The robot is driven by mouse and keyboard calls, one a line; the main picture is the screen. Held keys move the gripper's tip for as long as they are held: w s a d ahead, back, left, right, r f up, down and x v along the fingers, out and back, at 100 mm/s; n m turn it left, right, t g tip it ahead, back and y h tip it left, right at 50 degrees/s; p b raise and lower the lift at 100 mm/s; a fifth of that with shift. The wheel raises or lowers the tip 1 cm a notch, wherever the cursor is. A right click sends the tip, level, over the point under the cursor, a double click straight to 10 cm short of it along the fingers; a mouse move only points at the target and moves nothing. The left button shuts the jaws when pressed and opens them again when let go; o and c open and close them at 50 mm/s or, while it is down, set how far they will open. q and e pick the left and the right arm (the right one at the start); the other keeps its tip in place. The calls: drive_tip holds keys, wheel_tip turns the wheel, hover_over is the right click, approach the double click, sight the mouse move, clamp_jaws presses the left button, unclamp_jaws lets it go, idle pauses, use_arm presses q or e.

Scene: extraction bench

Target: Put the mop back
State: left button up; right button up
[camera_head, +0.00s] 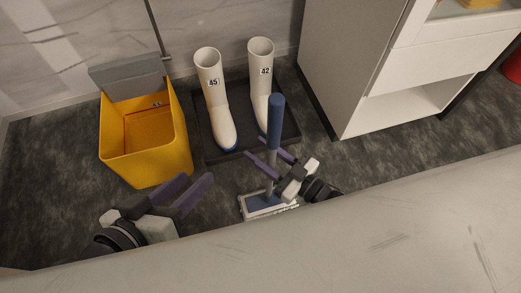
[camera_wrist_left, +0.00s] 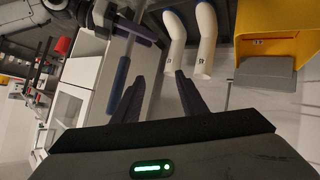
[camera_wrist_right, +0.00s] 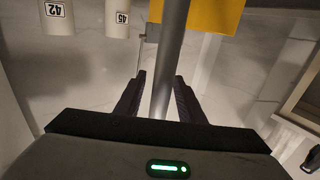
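The mop (camera_head: 275,122) stands nearly upright, with a blue upper handle, a grey shaft and a flat blue-and-white head (camera_head: 264,203) low near the counter edge. The shaft (camera_wrist_right: 168,60) runs between the fingers in the right wrist view. Whether the head touches the floor is unclear. My left gripper (camera_head: 196,190) is open and empty, in front of the yellow bin. The blue handle also shows in the left wrist view (camera_wrist_left: 132,32).
A yellow bin (camera_head: 160,165) with a raised grey lid stands at left. White boots marked 45 (camera_head: 212,85) and 42 (camera_head: 260,70) stand on a dark tray (camera_head: 205,145). A white cabinet (camera_head: 350,60) is at right. A pale counter (camera_head: 330,240) crosses the front. A thin grey pole (camera_head: 156,28) is by the wall.

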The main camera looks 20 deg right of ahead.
sight(273, 161)
drive_tip(key=shift+r, duration=0.15)
